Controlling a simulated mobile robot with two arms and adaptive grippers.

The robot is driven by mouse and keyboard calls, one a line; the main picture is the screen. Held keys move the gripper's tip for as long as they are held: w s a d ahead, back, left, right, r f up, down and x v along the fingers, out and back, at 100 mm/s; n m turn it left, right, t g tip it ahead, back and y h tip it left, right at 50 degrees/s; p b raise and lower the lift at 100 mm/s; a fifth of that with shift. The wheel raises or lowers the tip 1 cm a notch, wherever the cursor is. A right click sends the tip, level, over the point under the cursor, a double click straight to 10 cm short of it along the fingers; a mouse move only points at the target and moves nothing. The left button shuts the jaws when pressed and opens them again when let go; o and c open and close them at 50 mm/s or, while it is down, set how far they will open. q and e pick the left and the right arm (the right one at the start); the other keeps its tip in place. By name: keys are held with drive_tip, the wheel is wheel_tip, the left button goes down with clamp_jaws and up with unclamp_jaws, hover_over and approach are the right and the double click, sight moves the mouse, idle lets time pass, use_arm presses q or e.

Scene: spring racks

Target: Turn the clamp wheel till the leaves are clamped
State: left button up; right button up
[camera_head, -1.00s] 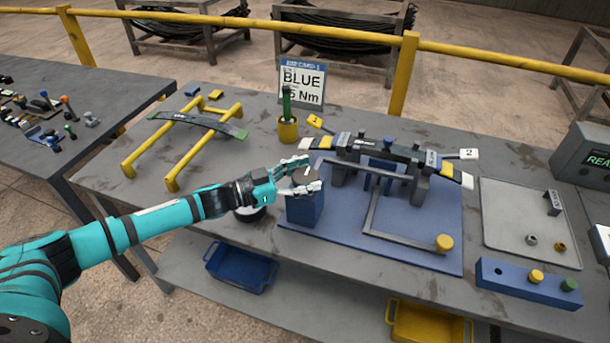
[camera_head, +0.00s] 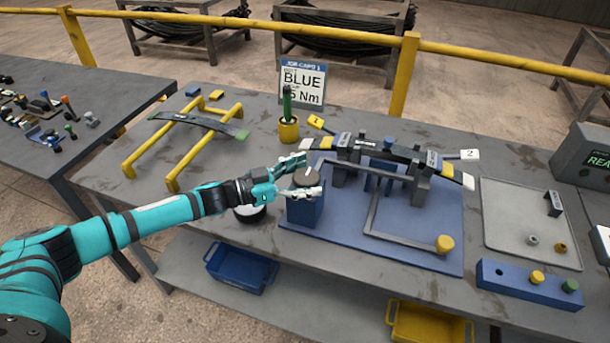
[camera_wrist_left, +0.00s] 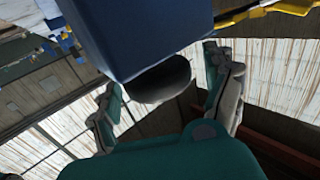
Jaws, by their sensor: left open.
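The clamp wheel (camera_head: 306,178) is a dark round knob with a pale mark, on top of a blue block (camera_head: 305,208) at the fixture's left end. My left gripper (camera_head: 308,175) is open, with one finger on the far side of the wheel and one on the near side. I cannot tell whether either touches it. In the left wrist view the wheel (camera_wrist_left: 160,82) shows dark below the blue block, between the spread fingers (camera_wrist_left: 170,100). The dark leaves (camera_head: 395,152) lie stacked across the fixture's grey supports, with labelled ends. My right gripper is not in view.
A blue base plate (camera_head: 420,220) carries a grey bent bar with a yellow knob (camera_head: 444,243). A yellow cup (camera_head: 288,130) holds a green-handled tool behind the gripper. A yellow stand (camera_head: 180,150) with a leaf is at left. A grey tray (camera_head: 515,235) lies at right.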

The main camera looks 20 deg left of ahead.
use_arm(q)
drive_tip(key=shift+s+a, duration=0.15)
drive_tip(key=shift+a, duration=0.05)
drive_tip(key=v, duration=1.1)
drive_tip(key=shift+s+a, duration=0.15)
drive_tip(key=shift+a, duration=0.1)
drive_tip(key=shift+d+f, duration=0.1)
